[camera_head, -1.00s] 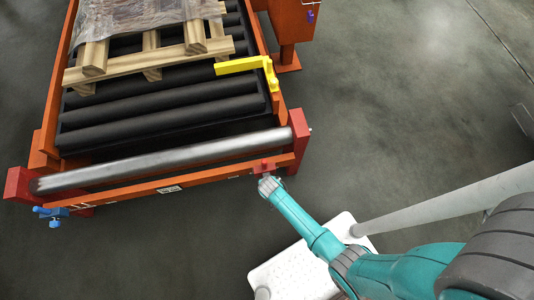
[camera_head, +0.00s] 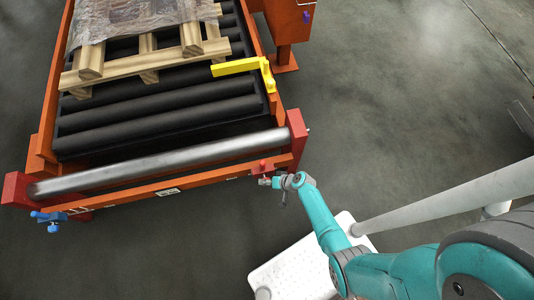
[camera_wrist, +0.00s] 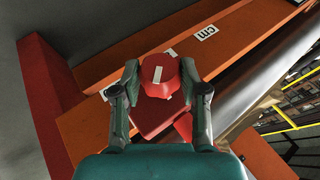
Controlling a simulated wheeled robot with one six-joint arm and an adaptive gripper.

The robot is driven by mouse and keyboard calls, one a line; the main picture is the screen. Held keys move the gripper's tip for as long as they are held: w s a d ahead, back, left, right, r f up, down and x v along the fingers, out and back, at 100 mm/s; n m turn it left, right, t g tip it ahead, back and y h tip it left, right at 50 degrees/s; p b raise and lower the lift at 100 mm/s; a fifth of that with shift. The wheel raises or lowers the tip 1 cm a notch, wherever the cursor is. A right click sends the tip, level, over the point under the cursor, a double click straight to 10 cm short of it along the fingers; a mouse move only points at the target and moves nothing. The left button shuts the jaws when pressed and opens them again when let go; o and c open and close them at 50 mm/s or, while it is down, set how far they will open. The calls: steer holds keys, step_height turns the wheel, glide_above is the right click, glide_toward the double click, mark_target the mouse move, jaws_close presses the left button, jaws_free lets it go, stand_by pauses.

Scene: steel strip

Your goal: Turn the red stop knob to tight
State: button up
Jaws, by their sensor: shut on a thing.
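The red stop knob (camera_wrist: 160,76) shows in the middle of the wrist view, with white marks on its top and sides. It sits over a red block (camera_wrist: 158,116) at the orange beam (camera_wrist: 222,52). My gripper (camera_wrist: 161,82) has one dark finger on each side of the knob and is shut on it. In the head view my gripper (camera_head: 266,181) is at the front beam near the right end, by a small red part (camera_head: 262,168).
A steel roller (camera_head: 160,160) runs along the frame's front end, between red end plates. Behind it are black rollers (camera_head: 160,112), a wooden pallet (camera_head: 145,65) and a yellow arm (camera_head: 238,67). A blue clamp (camera_head: 48,218) is at the left corner.

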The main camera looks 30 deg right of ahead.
steer(key=shift+d+f+m+t+y, duration=0.15)
steer(key=shift+m+t+y, duration=0.4)
steer(key=shift+y, duration=0.95)
steer(key=shift+s+f+t+y, duration=0.1)
steer(key=shift+s+t+y, duration=0.1)
steer(key=shift+t+y, duration=0.4)
steer(key=o, duration=1.1)
steer(key=shift+o, duration=0.2)
steer(key=shift+w, duration=0.1)
steer(key=shift+d, duration=0.1)
steer(key=v, duration=1.1)
steer(key=shift+s+d+r, duration=0.25)
